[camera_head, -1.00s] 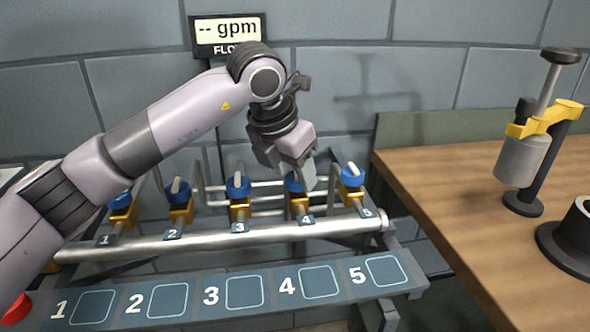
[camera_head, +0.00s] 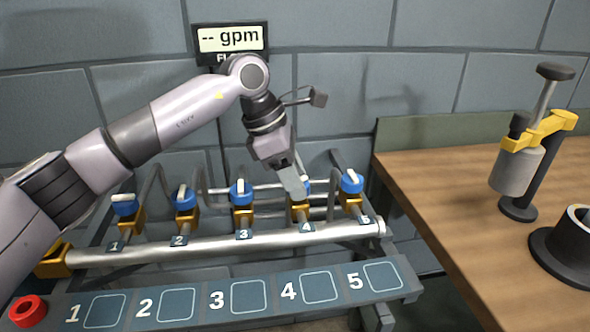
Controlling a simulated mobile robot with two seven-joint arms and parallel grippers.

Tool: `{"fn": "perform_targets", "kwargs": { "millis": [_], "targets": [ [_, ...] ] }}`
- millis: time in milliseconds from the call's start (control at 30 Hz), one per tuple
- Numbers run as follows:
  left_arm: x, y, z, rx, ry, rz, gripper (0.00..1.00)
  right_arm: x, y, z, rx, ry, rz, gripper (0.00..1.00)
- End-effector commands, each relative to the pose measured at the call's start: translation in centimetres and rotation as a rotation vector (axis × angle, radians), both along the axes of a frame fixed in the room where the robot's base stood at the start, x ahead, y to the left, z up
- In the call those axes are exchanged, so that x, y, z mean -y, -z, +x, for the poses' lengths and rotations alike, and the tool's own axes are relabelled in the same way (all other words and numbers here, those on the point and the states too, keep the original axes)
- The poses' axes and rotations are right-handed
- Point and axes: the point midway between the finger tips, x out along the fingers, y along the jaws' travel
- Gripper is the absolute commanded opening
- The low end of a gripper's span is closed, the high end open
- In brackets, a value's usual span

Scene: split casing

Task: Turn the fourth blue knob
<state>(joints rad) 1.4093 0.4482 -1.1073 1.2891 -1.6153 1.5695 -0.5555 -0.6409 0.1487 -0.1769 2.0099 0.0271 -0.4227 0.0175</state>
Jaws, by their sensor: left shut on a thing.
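Five numbered valves stand in a row on a silver pipe, each with a blue knob and a white handle on a brass body. The fourth blue knob (camera_head: 307,187), above the tag 4, is mostly hidden behind my left gripper (camera_head: 298,192). My left gripper reaches down from above with its fingers closed at this knob. The third blue knob (camera_head: 241,192) is just to its left and the fifth blue knob (camera_head: 352,182) just to its right, both clear of the fingers. My right gripper is out of view.
A display reading "-- gpm" (camera_head: 229,39) hangs on the wall behind my arm. A panel with numbered squares (camera_head: 249,296) runs below the pipe (camera_head: 215,245). A wooden table (camera_head: 440,200) at the right bears a yellow and grey device (camera_head: 520,165).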

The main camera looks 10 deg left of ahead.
Motion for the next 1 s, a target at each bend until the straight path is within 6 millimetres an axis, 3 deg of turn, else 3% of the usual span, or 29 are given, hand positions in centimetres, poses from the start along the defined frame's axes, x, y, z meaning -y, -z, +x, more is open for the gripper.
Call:
{"fn": "perform_targets", "kwargs": {
  "millis": [500,1000],
  "targets": [
    [0.1,-0.3,0.3,0.003,0.439,-0.001,0.13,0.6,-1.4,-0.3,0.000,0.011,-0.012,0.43],
    [0.1,-0.1,0.4,0.004,0.614,0.000,0.13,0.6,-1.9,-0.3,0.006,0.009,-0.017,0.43]
  ]
}}
